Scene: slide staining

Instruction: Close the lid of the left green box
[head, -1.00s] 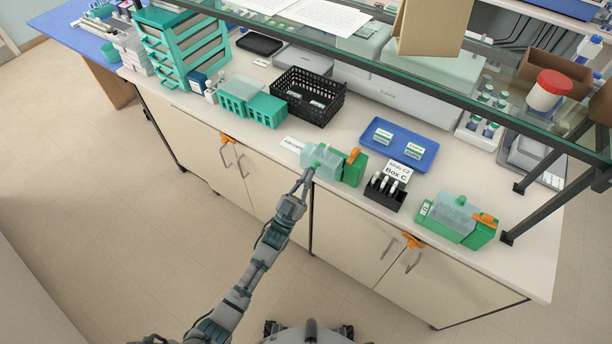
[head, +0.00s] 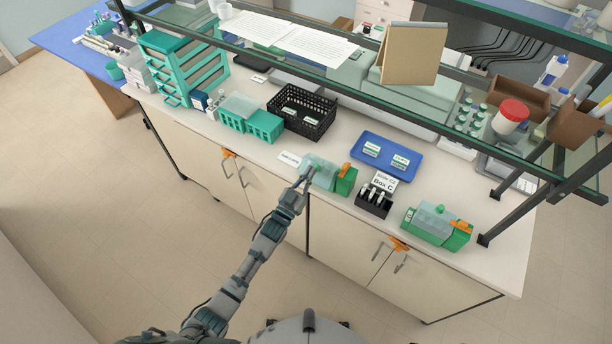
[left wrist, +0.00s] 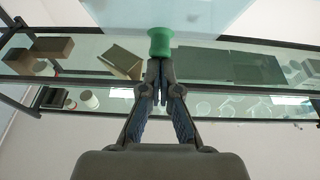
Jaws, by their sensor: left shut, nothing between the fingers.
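The left green box (head: 346,184) stands near the front edge of the bench, with an orange clip on its right part. Its pale translucent lid (head: 323,172) shows to the left of the green body; its exact angle is hard to tell. My left gripper (head: 308,175) is shut and empty, at the lid's front by its green knob. In the left wrist view, the fingertips (left wrist: 162,64) are together just below the green knob (left wrist: 160,42), with the translucent lid (left wrist: 165,14) behind it. Whether they touch is unclear. My right gripper is not in view.
A black slide holder (head: 373,202) with a Box C card stands right of the box. Another green box (head: 459,240) is farther right. A blue tray (head: 410,172) and black basket (head: 318,130) lie behind. A glass shelf (head: 470,135) overhangs the bench's rear.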

